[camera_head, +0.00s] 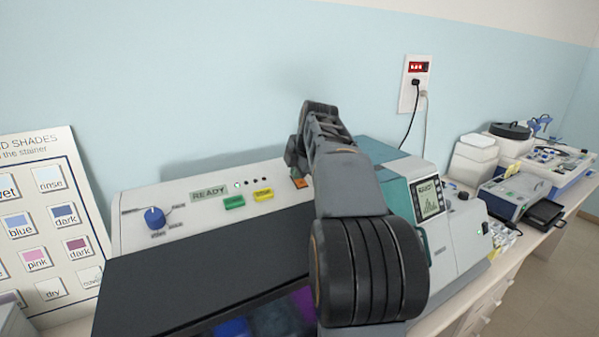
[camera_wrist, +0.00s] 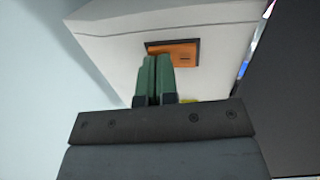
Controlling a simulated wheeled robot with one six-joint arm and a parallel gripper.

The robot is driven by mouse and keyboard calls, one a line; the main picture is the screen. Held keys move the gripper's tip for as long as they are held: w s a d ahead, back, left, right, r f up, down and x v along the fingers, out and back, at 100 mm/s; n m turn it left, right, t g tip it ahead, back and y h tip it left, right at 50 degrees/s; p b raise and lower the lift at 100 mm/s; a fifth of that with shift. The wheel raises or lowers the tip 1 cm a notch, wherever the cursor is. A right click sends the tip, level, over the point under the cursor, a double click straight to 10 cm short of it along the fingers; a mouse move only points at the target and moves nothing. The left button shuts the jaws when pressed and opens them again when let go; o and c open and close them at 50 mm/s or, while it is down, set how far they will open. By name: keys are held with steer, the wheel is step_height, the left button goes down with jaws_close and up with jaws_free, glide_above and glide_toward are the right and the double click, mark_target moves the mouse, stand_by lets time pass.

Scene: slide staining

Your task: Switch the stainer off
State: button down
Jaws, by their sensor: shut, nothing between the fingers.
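The stainer (camera_head: 185,265) is a long white machine with a dark lid, left of centre in the head view. Its display reads READY. An orange switch (camera_head: 300,182) sits at the right end of its panel, partly beside my arm. In the wrist view the orange switch (camera_wrist: 180,52) is a rectangle in a dark frame on the white housing. My gripper (camera_wrist: 156,60) is shut and empty, its green fingers overlapping the switch's lower left part. I cannot tell whether they touch it. In the head view my arm largely hides the gripper.
A blue knob (camera_head: 155,218), a green button (camera_head: 234,202) and a yellow button (camera_head: 263,195) are on the panel. A teal and white device (camera_head: 450,235) stands right of my arm. A wall socket (camera_head: 415,85) with a red-lit switch holds a black plug. A shade chart (camera_head: 45,220) stands left.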

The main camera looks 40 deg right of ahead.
steer(key=shift+f, duration=0.15)
steer(key=shift+s+f, duration=0.15)
steer(key=shift+f, duration=0.1)
steer(key=shift+s, duration=0.15)
steer(key=shift+s+b, duration=0.45)
steer(key=shift+b, duration=0.05)
steer(key=p+v, duration=0.2)
steer(key=v, duration=1.2)
steer(key=shift+r, duration=0.35)
steer(key=shift+w, duration=0.15)
